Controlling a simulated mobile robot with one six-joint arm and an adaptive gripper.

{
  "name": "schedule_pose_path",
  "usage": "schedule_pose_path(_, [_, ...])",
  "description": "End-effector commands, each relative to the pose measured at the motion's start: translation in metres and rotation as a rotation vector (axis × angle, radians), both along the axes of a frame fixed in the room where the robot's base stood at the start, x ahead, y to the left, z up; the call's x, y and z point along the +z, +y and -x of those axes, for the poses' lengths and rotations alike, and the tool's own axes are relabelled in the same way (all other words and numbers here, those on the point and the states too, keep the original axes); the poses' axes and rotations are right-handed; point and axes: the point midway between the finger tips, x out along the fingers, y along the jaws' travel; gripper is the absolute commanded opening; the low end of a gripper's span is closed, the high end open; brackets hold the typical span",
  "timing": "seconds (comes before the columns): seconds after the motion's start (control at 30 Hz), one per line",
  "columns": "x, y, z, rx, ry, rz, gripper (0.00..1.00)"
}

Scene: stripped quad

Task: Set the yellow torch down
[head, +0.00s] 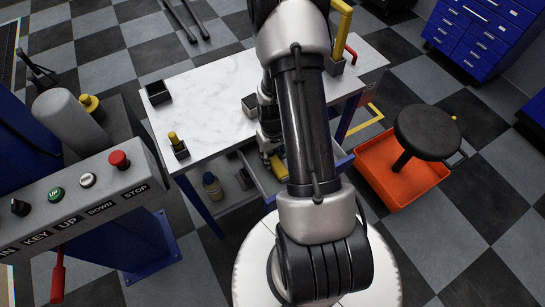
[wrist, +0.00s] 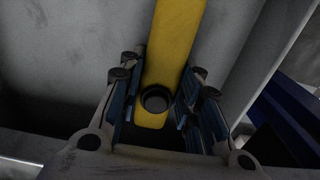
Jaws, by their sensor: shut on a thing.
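The yellow torch (wrist: 177,40) runs up the middle of the wrist view, with a dark round part (wrist: 156,99) near its lower end. My gripper (wrist: 155,112) is shut on it, a finger on each side. In the head view a bit of the yellow torch (head: 278,167) shows by my gripper (head: 267,155), low at the front of the table, at an open grey drawer (head: 257,182). Grey drawer surfaces lie behind and beside the torch in the wrist view. I cannot tell whether the torch touches the drawer floor. My arm hides part of the drawer.
The white marble table (head: 208,90) bears a black bin (head: 158,93), a small dark holder with a yellow tool (head: 175,142) and a grey box (head: 250,105). A bottle (head: 212,186) stands below. An orange tray (head: 385,170) with a black stool (head: 428,133) is at right.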

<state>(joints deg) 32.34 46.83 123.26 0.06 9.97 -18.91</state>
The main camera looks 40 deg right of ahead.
Motion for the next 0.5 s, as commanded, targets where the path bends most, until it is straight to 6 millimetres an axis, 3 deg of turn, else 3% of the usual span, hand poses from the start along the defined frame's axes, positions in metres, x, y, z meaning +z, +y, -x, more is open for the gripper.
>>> schedule_pose_path(0.27, [-0.0026,-0.0002,-0.0005,0.0,-0.001,0.001,0.03])
schedule_pose_path(0.3, [-0.0025,-0.0001,-0.0004,0.0,-0.001,0.0,0.33])
schedule_pose_path(0.5, [-0.0016,-0.0001,-0.0004,0.0,-0.001,0.0,0.46])
